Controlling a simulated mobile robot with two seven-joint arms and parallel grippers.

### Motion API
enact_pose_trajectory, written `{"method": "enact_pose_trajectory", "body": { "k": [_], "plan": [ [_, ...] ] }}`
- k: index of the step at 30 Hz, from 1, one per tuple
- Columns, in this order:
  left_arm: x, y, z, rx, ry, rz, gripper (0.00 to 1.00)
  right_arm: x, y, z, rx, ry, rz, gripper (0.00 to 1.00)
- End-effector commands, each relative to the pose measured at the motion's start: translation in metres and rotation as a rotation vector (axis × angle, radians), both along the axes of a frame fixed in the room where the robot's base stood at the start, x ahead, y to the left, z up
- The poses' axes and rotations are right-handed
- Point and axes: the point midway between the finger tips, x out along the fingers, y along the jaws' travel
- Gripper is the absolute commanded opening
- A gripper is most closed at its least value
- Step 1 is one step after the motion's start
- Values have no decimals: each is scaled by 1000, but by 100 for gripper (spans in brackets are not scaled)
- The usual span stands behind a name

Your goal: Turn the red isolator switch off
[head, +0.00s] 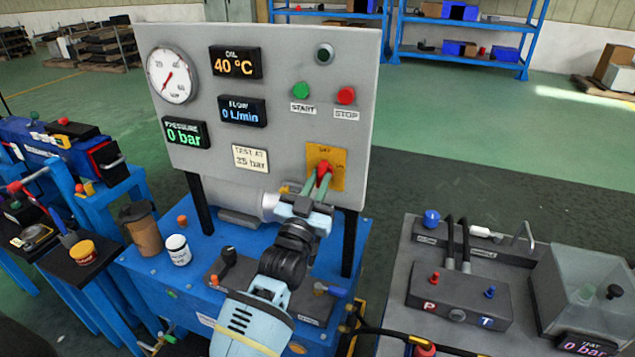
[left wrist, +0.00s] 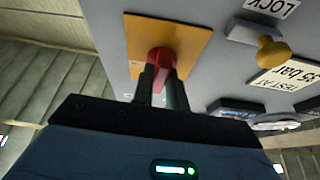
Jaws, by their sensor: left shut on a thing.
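The red isolator switch (head: 324,170) sits on a yellow plate (head: 340,177) at the lower right of the grey panel. My left gripper (head: 320,187) reaches up to it from below, and its fingers are shut on the red handle. In the left wrist view the red switch (left wrist: 161,58) shows between the two dark fingers (left wrist: 162,85), in front of the yellow plate (left wrist: 185,40). The fingers hide part of the handle, so its exact angle is hard to tell. My right gripper is not in view.
The panel (head: 270,60) carries a gauge (head: 171,75), green start (head: 301,90) and red stop (head: 346,95) buttons, and displays reading 40 °C, 0 L/min and 0 bar. A brown cup (head: 142,230) and white jar (head: 177,250) stand on the blue bench. A grey table (head: 395,318) is at right.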

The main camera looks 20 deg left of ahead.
Motion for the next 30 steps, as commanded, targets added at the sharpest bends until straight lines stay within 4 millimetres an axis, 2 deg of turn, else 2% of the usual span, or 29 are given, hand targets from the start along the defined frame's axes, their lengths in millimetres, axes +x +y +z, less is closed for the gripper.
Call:
{"method": "enact_pose_trajectory", "body": {
  "k": [9,22,23,24,27,30],
  "plan": [
    [0,0,0,-81,3,0,0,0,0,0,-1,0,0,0],
    [0,0,0,-89,3,0,0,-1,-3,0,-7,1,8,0],
    [0,0,0,-88,2,-1,17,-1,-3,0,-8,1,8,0],
    [0,0,0,-88,2,-1,22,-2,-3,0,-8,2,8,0],
    [0,0,0,-87,2,-1,35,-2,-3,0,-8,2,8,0],
    [0,0,0,-87,2,0,36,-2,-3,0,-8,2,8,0]
  ]
}}
